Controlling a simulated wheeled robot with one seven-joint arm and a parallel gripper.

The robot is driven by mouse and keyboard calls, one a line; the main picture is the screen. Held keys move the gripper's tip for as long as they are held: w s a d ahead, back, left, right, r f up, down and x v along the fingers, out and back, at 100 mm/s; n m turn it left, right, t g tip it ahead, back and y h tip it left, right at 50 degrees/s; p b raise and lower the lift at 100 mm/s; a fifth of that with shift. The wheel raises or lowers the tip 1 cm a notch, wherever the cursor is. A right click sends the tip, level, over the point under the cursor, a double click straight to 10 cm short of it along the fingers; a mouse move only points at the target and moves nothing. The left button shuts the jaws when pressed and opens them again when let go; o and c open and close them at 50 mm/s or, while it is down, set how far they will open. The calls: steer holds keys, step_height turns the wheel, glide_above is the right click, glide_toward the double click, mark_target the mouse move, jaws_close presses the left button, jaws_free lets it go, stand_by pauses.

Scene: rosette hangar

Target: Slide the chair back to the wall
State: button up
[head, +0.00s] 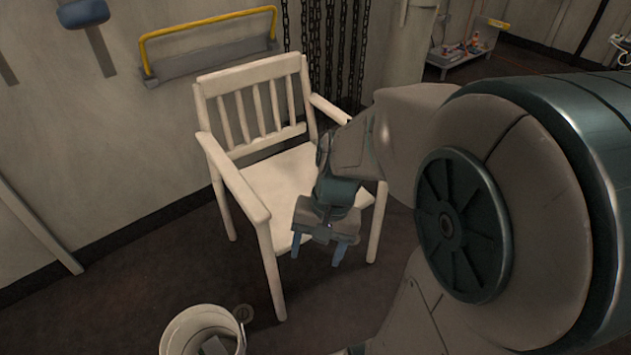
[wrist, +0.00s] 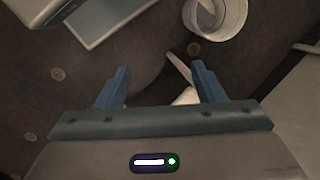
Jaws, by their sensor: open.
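A cream wooden chair (head: 285,180) with armrests and a slatted back stands upright on the dark floor. Its back is towards the pale wall (head: 90,150), with a gap of floor between them. My gripper (head: 317,258) is open and points down at the front edge of the seat, between the two front legs. My arm hides part of the seat and one armrest. In the wrist view my gripper (wrist: 160,90) has its two blue fingers apart, with nothing clearly held between them. A pale chair part shows at the right edge.
A white bucket (head: 203,330) stands on the floor in front of the chair, near its front leg; it also shows in the wrist view (wrist: 215,18). A yellow rail (head: 208,24) and hanging chains (head: 325,60) are on the wall behind. A low cart (head: 462,60) stands at the back right.

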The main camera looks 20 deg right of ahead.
steer(key=w+d+f+m+t+y+b, duration=0.1)
steer(key=w+f+m+t+y+b, duration=0.15)
steer(key=w+f+m+y, duration=0.45)
steer(key=w+d+f+m+t+y+b, duration=0.1)
steer(key=w+f+m+y+b, duration=0.2)
steer(key=f+m, duration=0.8)
steer(key=w+d+f+m+t+h+b, duration=0.3)
steer(key=d+f+m+t, duration=0.45)
steer(key=m, duration=0.65)
steer(key=w+d+f+m+t+h+b, duration=0.1)
steer(key=w+d+f+m+t+h, duration=0.3)
steer(key=d+f+m+t, duration=0.65)
steer(key=shift+w+a+r+m+g+h+b, duration=0.2)
steer(key=shift+w+a+m+g, duration=0.5)
steer(key=shift+w, duration=1.45)
steer(key=shift+w+a+r+m+g+h+b, duration=0.1)
steer(key=shift+w+a+r+m+g+b, duration=0.25)
steer(key=shift+w+a, duration=1.25)
steer(key=shift+w+a+r+m+g+h+b, duration=0.2)
steer(key=shift+w+m+g, duration=0.35)
steer(key=shift+w, duration=2.2)
